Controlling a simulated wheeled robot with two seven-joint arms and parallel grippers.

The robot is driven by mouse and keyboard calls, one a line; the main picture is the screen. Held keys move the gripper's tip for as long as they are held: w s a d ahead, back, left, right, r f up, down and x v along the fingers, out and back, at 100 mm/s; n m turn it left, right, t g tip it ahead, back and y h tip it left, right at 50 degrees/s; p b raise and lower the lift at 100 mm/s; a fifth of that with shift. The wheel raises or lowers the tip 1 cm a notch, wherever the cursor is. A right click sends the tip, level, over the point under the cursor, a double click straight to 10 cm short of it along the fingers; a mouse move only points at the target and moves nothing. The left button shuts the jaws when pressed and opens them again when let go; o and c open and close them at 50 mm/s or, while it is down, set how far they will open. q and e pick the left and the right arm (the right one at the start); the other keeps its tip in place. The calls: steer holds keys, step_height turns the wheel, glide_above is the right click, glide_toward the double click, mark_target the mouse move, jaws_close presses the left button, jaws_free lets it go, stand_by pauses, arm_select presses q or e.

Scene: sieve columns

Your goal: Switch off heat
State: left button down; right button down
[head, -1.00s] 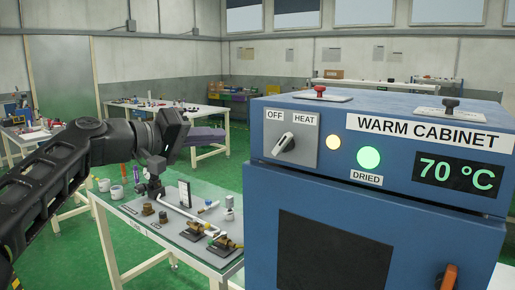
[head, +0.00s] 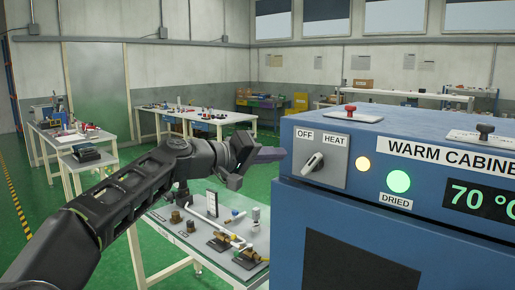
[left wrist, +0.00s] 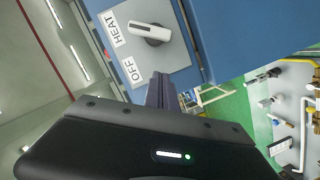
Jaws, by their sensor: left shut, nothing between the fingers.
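The blue warm cabinet (head: 300,225) stands at the right. Its grey switch plate (head: 335,172) carries OFF and HEAT labels and a rotary knob (head: 313,163), whose pale handle points up-right toward HEAT. In the left wrist view the knob (left wrist: 150,32) also points toward HEAT. The display (head: 485,202) begins with 70, cut off by the picture edge. An amber lamp (head: 363,164) and a green lamp over DRIED (head: 398,182) are lit. My left gripper (head: 272,155) is shut and empty, just left of the plate and apart from the knob. My right gripper is out of view.
A low bench (head: 175,238) with pipe fittings stands below my left arm. A red-knobbed item (head: 350,112) and a black-knobbed item (head: 485,132) sit on the cabinet top. More tables stand behind, with green floor between.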

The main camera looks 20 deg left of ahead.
mark_target(312, 164)
arm_select(q)
steer(key=d, duration=0.1)
steer(key=d+f, duration=0.2)
steer(key=shift+d+f+b, duration=0.25)
steer(key=shift+d+b, duration=0.1)
steer(key=shift+f+b, duration=0.1)
steer(key=shift+b, duration=0.25)
